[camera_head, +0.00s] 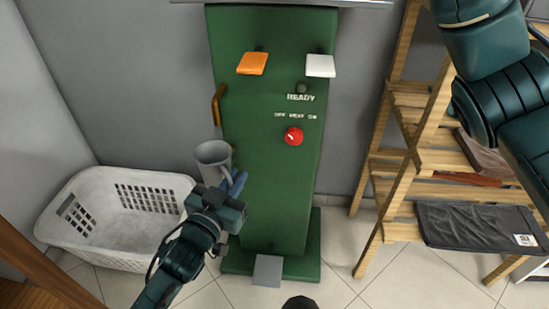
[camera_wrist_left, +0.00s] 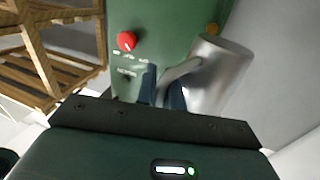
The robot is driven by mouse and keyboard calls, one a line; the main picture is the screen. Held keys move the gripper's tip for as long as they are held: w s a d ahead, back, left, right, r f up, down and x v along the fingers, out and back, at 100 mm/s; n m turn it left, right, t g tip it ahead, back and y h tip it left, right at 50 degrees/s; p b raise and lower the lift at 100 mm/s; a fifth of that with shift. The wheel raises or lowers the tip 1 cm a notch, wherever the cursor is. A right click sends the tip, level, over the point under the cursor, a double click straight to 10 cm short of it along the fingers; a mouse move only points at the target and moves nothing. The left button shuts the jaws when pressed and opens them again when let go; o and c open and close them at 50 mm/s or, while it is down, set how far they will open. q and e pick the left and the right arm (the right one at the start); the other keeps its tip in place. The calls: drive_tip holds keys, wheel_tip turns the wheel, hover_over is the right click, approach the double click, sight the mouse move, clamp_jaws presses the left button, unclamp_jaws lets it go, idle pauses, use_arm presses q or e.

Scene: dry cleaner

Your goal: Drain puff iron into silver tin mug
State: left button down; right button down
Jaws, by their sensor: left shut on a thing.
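The silver tin mug (camera_head: 213,155) is held up at the left side of the green puff iron cabinet (camera_head: 265,190), its open top facing up. My left gripper (camera_head: 232,184) is shut on the mug's handle. In the left wrist view the mug (camera_wrist_left: 220,72) and its handle between the fingers (camera_wrist_left: 165,88) show close up. A brass pipe (camera_head: 217,103) bends down the cabinet's left side, above the mug. The cabinet has an orange pad (camera_head: 252,63), a white pad (camera_head: 320,66) and a red knob (camera_head: 294,136). My right gripper is not in view; only the right arm shows.
An empty white laundry basket (camera_head: 120,215) stands on the floor at left. A wooden shelf (camera_head: 395,150) with a folded dark cloth (camera_head: 475,228) stands at right. A grey pedal (camera_head: 267,270) is at the cabinet's foot.

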use_arm(q)
drive_tip(key=s, duration=0.4)
drive_tip(key=shift+s+f, duration=0.2)
drive_tip(key=shift+s, duration=0.05)
idle(0.7)
